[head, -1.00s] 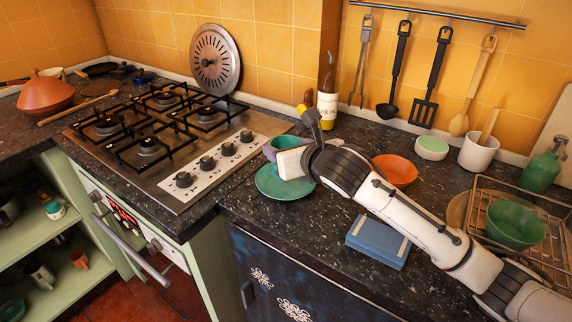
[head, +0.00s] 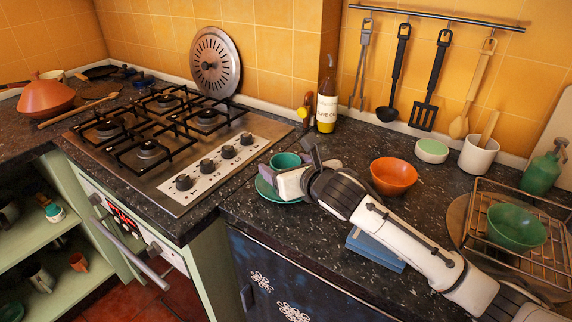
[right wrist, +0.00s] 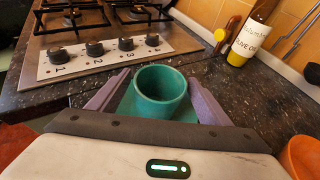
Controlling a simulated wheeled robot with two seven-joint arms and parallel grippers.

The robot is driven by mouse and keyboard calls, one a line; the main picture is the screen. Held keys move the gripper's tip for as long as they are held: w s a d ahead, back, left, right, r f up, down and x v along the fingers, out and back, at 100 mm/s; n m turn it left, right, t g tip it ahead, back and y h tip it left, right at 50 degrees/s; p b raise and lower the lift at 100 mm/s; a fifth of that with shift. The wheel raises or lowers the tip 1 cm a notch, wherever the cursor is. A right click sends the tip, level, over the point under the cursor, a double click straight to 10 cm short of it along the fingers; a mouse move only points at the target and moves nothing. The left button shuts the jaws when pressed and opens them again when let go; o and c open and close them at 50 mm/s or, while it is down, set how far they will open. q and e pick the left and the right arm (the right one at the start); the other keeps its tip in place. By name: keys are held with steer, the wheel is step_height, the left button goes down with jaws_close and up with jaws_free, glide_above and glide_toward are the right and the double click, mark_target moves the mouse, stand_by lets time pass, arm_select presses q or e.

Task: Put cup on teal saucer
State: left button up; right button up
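The teal cup (head: 285,161) is upright over the teal saucer (head: 266,190), on the counter right of the stove. In the right wrist view the cup (right wrist: 160,94) sits between the two purple fingers of my right gripper (right wrist: 160,84), which lie against its sides. The saucer (right wrist: 126,106) shows below and around the cup there. My right gripper (head: 283,173) comes in low from the right and hides part of the saucer. The cup's base is hidden, so I cannot tell whether it touches the saucer. My left gripper is not in view.
The gas stove (head: 160,140) lies left of the saucer. An olive oil bottle (head: 327,100) stands behind, and an orange bowl (head: 393,178) is to the right. A blue box-like item (head: 375,252) lies under my forearm. A wire rack with a green bowl (head: 516,226) is far right.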

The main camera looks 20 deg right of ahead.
steer(key=shift+r, duration=0.1)
steer(key=shift+s+r, duration=0.2)
steer(key=v, duration=1.1)
steer(key=shift+s, duration=0.3)
